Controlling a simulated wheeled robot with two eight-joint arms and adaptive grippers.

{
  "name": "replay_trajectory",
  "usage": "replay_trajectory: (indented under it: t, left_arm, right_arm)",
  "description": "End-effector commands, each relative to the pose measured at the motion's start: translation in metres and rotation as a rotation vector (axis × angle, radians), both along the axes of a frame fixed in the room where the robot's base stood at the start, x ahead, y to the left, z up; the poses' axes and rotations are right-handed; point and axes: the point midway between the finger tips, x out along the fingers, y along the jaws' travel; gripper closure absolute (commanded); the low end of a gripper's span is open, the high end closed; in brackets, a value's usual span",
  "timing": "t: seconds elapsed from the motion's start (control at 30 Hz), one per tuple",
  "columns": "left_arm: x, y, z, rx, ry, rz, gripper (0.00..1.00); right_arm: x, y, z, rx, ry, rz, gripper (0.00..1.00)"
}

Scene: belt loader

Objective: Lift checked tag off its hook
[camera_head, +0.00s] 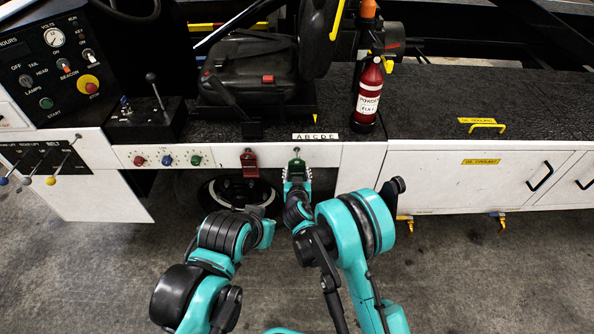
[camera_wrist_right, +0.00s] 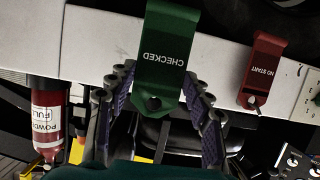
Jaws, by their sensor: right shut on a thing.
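The green checked tag (camera_head: 296,170) hangs at the front edge of the white panel, just under a small hook (camera_head: 297,151). In the right wrist view the tag (camera_wrist_right: 165,62) is large, reads CHECKED and has a hole in its lower end; its top end is cut off there. My right gripper (camera_head: 297,182) is shut on the tag, with a finger along each side of it (camera_wrist_right: 160,115). In the head view the left arm ends low and left of the tag; its fingers cannot be made out.
A red NO START tag (camera_head: 249,163) hangs left of the green one. Red, blue and green buttons (camera_head: 168,160) line the panel further left. A fire extinguisher (camera_head: 369,95) stands to the right behind the edge. An ABCDE label (camera_head: 316,137) lies above the hook.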

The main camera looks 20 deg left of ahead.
Motion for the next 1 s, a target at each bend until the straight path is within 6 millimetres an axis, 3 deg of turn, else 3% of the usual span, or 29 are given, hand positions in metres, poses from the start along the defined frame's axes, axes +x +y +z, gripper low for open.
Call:
replay_trajectory:
  t: [1.0]
  left_arm:
    - [0.000,0.000,0.000,0.000,0.000,0.000,1.00]
  right_arm:
    - [-0.034,-0.010,0.000,0.000,0.000,-0.001,0.77]
